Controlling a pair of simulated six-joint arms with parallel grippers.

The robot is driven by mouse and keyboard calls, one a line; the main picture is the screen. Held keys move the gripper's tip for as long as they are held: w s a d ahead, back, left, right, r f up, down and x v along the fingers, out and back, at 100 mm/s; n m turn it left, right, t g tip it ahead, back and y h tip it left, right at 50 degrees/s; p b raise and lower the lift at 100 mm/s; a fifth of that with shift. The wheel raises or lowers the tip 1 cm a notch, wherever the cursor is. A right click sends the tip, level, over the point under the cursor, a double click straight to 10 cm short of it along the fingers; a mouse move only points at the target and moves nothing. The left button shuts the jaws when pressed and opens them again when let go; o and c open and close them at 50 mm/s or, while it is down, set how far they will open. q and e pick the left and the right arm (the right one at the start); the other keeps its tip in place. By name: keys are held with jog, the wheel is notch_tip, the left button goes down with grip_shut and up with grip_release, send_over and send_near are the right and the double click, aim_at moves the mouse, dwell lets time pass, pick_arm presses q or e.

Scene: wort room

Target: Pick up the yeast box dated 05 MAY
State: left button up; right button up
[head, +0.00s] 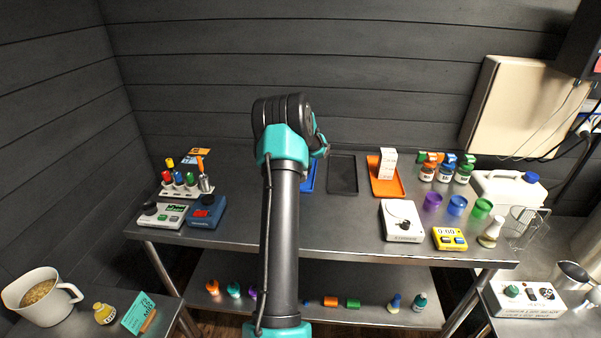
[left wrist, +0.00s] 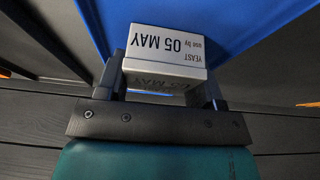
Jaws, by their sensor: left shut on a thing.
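The white yeast box (left wrist: 165,50) reads "YEAST use by 05 MAY" in the left wrist view, upside down. My left gripper (left wrist: 164,72) is shut on it, with one finger at each side. Behind the box is the blue tray (left wrist: 200,20); I cannot tell whether the box touches it. In the head view my left arm stands in front of the blue tray (head: 308,177) and hides the box and the fingertips. Another white box (head: 388,163) stands on the orange tray (head: 385,185); its print is too small to read. My right gripper is in neither view.
A black tray (head: 342,173) lies empty between the blue and orange trays. A white scale (head: 402,220) and a yellow timer (head: 450,239) are at the table's front right. A rack of coloured tubes (head: 186,186) stands at the left. Several small jars (head: 445,173) stand right of the orange tray.

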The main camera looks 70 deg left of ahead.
pick_arm(q)
jog(key=shift+c, duration=0.4)
jog(key=shift+r, duration=1.75)
jog(key=s+d, duration=0.2)
jog(key=d, duration=0.3)
jog(key=s+d+r, duration=0.1)
jog(key=s+d, duration=0.1)
jog(key=d, duration=0.3)
jog(key=s+d, duration=0.2)
jog(key=d, duration=0.3)
jog(key=shift+r, duration=0.25)
jog(key=shift+w, duration=0.1)
